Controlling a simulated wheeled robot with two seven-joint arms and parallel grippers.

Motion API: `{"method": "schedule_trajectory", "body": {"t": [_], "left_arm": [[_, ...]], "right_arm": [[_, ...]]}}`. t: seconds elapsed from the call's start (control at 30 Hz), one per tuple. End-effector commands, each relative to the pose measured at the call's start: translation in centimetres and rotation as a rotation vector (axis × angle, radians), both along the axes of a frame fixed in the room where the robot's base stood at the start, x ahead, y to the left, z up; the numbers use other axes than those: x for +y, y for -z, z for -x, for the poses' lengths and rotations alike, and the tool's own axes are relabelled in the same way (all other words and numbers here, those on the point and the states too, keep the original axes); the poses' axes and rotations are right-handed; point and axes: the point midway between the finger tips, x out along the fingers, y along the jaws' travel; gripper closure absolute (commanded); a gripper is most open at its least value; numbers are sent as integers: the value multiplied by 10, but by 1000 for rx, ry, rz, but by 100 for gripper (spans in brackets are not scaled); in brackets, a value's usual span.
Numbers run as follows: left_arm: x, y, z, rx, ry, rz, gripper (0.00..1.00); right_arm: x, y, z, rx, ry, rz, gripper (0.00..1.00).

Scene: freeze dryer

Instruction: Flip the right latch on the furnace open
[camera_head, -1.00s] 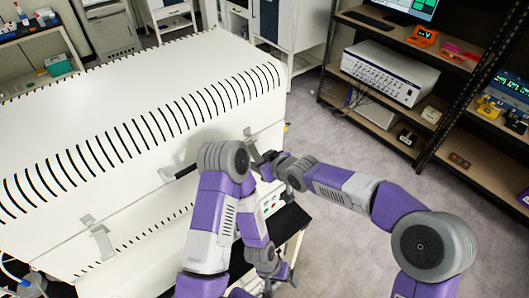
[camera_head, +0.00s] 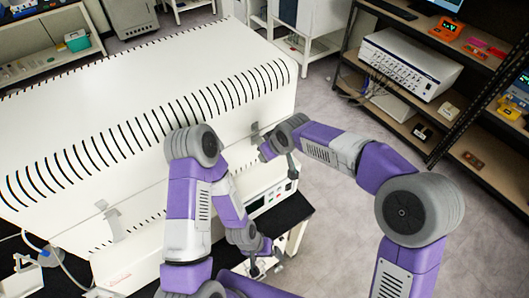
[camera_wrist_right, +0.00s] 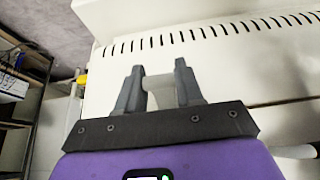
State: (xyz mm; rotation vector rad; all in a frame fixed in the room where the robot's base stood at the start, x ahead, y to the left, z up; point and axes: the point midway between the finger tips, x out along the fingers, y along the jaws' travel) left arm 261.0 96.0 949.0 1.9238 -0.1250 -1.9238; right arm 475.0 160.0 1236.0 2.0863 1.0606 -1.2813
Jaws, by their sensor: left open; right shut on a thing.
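The furnace (camera_head: 130,85) is a large white box with rows of black slots, filling the left half of the head view. Its right latch (camera_head: 255,130) is a small pale piece on the front seam, close to the right end. My right gripper (camera_head: 268,150) is at that latch, partly hidden behind its own wrist. In the right wrist view, my right gripper (camera_wrist_right: 160,88) is shut on the pale latch piece (camera_wrist_right: 161,92) between its grey fingers. My left gripper (camera_head: 263,266) is open and empty, low in front of the furnace. The latch's exact angle is unclear.
The left latch (camera_head: 113,222) sits on the same seam. A control panel (camera_head: 268,197) and black ledge (camera_head: 292,222) lie below my right gripper. A shelf rack (camera_head: 440,95) with instruments stands at the right, with open floor (camera_head: 335,235) before it.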

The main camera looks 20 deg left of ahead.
Motion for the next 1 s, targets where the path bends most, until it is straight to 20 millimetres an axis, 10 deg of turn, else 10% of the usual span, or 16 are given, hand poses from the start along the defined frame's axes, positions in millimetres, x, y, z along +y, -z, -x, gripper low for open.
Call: {"method": "schedule_trajectory", "body": {"t": [0.27, 0.3, 0.43, 1.0], "left_arm": [[0, -1, 0, 0, 0, 0, 8], [0, -1, 0, 0, 0, 0, 8], [0, -1, 0, 0, 0, 0, 8], [0, 7, 0, 0, 0, 0, 8]], "right_arm": [[4, -8, -3, -17, -2, -14, 100], [4, -8, -3, -17, -3, -13, 62], [3, -7, -3, -14, -2, -11, 42], [-12, -37, 8, -11, 1, -7, 42]]}}
